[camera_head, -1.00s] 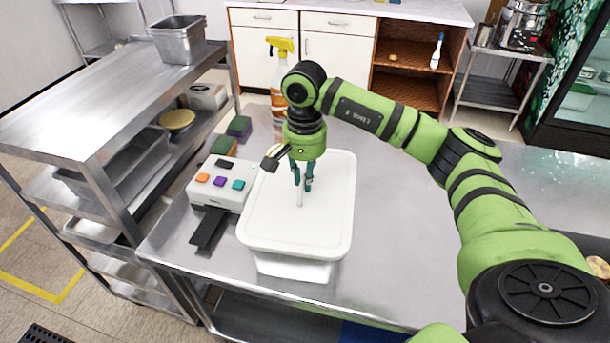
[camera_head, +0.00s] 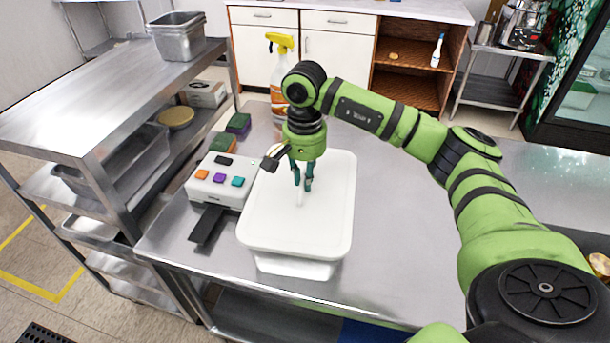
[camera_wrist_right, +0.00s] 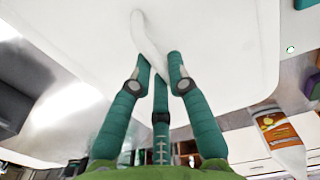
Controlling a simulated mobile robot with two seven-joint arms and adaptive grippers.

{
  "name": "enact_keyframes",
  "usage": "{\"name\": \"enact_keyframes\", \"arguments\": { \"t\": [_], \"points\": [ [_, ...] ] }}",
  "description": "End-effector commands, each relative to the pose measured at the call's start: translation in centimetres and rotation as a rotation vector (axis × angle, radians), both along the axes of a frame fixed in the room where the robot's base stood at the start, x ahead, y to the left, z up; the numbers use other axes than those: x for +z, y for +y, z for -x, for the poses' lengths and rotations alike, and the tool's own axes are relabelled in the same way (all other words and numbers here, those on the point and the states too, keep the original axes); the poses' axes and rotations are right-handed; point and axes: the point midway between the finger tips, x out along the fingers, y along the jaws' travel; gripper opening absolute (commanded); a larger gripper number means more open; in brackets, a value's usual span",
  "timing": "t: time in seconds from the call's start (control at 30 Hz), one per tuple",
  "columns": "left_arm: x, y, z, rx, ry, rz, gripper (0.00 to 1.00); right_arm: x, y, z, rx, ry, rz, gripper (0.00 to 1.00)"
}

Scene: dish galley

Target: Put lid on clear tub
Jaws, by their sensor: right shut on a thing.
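The white lid (camera_head: 325,215) lies over the clear tub (camera_head: 295,267), covering its top; part of the tub's wall shows below the lid's near edge. I cannot tell whether the lid is fully seated. My right gripper (camera_head: 302,187) points down over the middle of the lid. It is shut on the lid's thin raised white handle (camera_head: 298,205). In the right wrist view, the gripper's teal fingers (camera_wrist_right: 160,68) close around the handle (camera_wrist_right: 148,42), with the lid's white surface (camera_wrist_right: 225,45) behind. My left gripper is not in view.
A white device with coloured buttons (camera_head: 222,177) stands close to the lid's left side. Sponges (camera_head: 238,123) and a spray bottle (camera_head: 278,85) stand behind. A steel shelf rack (camera_head: 100,88) is at left. The steel table (camera_head: 400,245) is clear to the right.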

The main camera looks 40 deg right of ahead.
Motion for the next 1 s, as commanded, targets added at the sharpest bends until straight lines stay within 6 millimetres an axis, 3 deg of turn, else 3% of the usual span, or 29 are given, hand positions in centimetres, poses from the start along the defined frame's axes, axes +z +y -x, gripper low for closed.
{"name": "enact_keyframes", "arguments": {
  "t": [0.33,0.37,0.4,0.43,0.77,1.0],
  "points": [
    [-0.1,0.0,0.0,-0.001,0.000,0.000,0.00,-0.1,0.0,0.0,0.000,0.001,0.001,0.00],
    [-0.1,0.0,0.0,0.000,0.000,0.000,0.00,-0.1,0.0,0.0,0.000,0.001,0.001,0.22],
    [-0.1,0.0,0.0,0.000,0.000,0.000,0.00,-0.1,0.0,0.0,0.000,0.001,0.001,0.38],
    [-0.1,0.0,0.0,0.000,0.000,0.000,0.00,-0.1,0.0,0.0,0.000,0.001,0.001,0.46],
    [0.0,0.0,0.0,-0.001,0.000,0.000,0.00,-0.1,0.0,0.0,0.000,0.001,0.001,0.46],
    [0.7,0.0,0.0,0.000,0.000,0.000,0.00,1.0,0.0,0.0,0.000,0.000,0.000,0.46]
  ]
}}
